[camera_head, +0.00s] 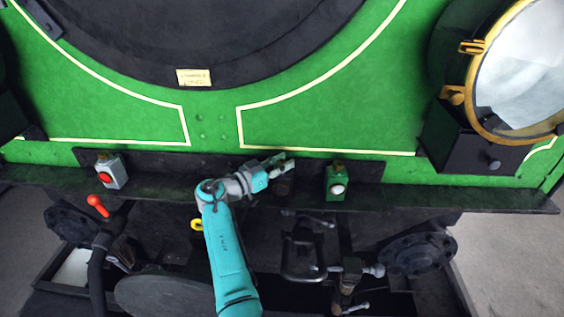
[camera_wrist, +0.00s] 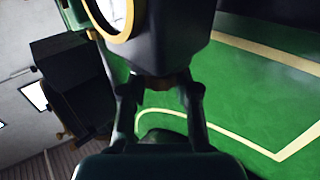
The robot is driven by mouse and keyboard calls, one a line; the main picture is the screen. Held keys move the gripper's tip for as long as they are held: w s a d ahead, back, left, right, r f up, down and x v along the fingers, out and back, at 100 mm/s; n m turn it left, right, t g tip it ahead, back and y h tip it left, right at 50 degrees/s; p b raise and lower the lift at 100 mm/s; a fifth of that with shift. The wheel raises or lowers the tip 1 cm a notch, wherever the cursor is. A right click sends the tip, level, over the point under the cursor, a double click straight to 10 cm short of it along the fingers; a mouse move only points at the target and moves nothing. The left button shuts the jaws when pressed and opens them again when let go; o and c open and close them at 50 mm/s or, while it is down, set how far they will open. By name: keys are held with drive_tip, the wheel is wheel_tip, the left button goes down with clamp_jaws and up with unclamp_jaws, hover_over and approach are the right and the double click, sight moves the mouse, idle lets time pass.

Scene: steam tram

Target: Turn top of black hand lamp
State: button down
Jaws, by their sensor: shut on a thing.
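The black hand lamp (camera_wrist: 185,35) fills the upper middle of the wrist view, appearing upside down. A yellow-rimmed pale lens is on its left side. Its small brownish top (camera_wrist: 172,80) lies between the fingertips of my gripper (camera_wrist: 165,88), which is shut on it. In the head view my gripper (camera_head: 281,163) reaches right along the dark ledge, at the top of the black hand lamp (camera_head: 284,185). The lamp is small, dark and partly hidden there.
A green lamp (camera_head: 336,183) stands right of my gripper, and a grey lamp with a red lens (camera_head: 111,171) stands left on the ledge (camera_head: 420,197). A big brass-rimmed headlamp (camera_head: 520,75) is at right. The green wall (camera_head: 330,105) rises close behind.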

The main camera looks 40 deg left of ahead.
drive_tip(key=shift+f, duration=0.1)
drive_tip(key=c, duration=0.8)
unclamp_jaws()
drive_tip(key=shift+v, duration=3.75)
